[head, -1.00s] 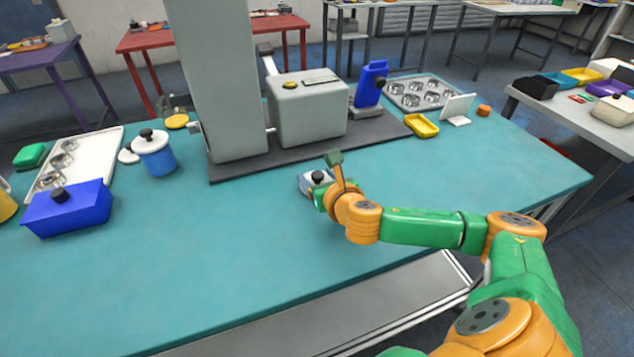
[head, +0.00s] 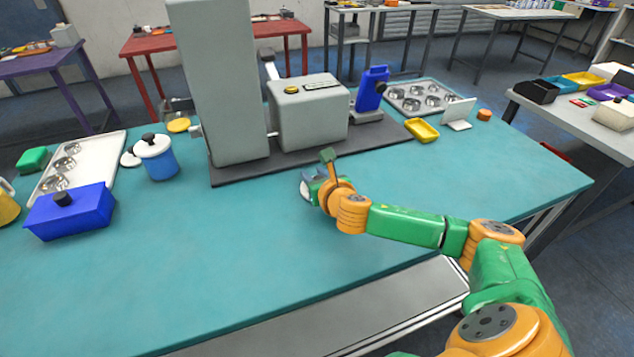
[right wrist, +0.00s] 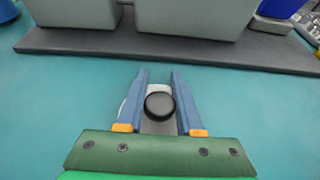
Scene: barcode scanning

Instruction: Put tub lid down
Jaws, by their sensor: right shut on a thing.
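My right gripper (head: 312,186) is shut on a pale lid with a round black knob, over the middle of the teal table in front of the grey machine. In the head view only a pale edge of the lid (head: 305,192) shows; my gripper hides the rest. I cannot tell whether it touches the table. My left gripper is not in view.
The grey machine's dark base (head: 240,174) lies just behind my right gripper. A blue and white canister (head: 160,162), a blue box (head: 75,215) and a white tray (head: 100,160) stand at left. A yellow dish (head: 422,130) is at right. The table's front middle is clear.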

